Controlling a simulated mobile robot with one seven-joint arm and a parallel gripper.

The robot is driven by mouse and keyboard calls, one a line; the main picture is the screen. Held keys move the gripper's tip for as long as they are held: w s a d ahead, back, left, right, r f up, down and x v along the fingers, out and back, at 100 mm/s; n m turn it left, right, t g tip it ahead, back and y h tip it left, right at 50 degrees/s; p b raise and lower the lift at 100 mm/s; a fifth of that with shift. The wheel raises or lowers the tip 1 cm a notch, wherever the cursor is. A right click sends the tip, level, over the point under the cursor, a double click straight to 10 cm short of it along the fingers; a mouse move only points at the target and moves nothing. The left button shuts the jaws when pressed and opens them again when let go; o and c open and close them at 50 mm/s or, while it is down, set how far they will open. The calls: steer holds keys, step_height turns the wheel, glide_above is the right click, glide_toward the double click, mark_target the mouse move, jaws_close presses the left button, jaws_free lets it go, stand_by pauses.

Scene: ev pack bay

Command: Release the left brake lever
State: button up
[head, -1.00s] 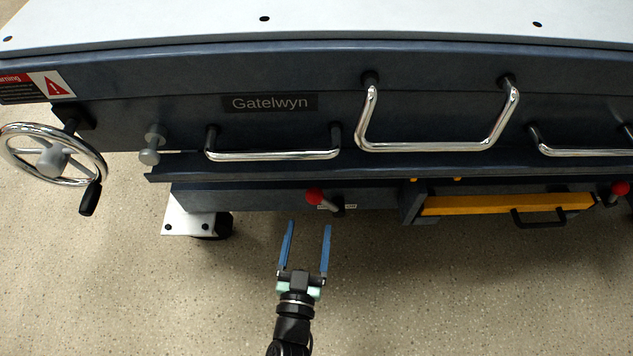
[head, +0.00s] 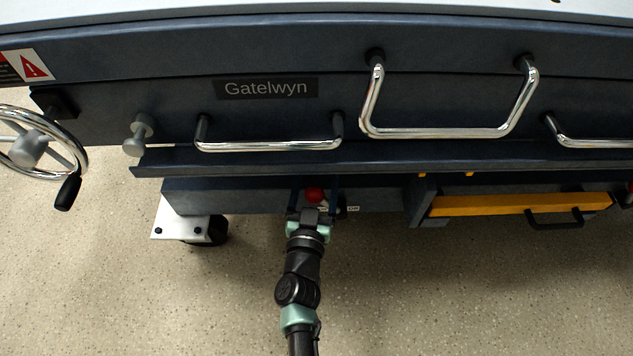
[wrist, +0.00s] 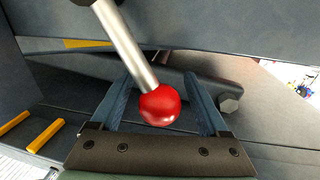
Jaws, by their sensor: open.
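The left brake lever has a red ball knob (head: 314,195) and sits low on the front of the dark blue bench, below the ledge. In the wrist view the red knob (wrist: 160,105) is at the end of a silver rod (wrist: 124,45) that comes down from the top. My gripper (head: 313,190) is at the lever, its jaws reaching in under the ledge. In the wrist view my gripper (wrist: 160,95) is open, with one blue finger on each side of the knob. Gaps show between the knob and both fingers. A small label beside the lever is partly hidden.
Chrome handles (head: 268,147) and a ledge (head: 380,158) stick out above my gripper. A yellow-fronted drawer (head: 480,206) is to the right. A white foot plate (head: 178,222) and a handwheel (head: 40,145) are to the left. The floor in front is clear.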

jaws_close()
stand_by(1.3)
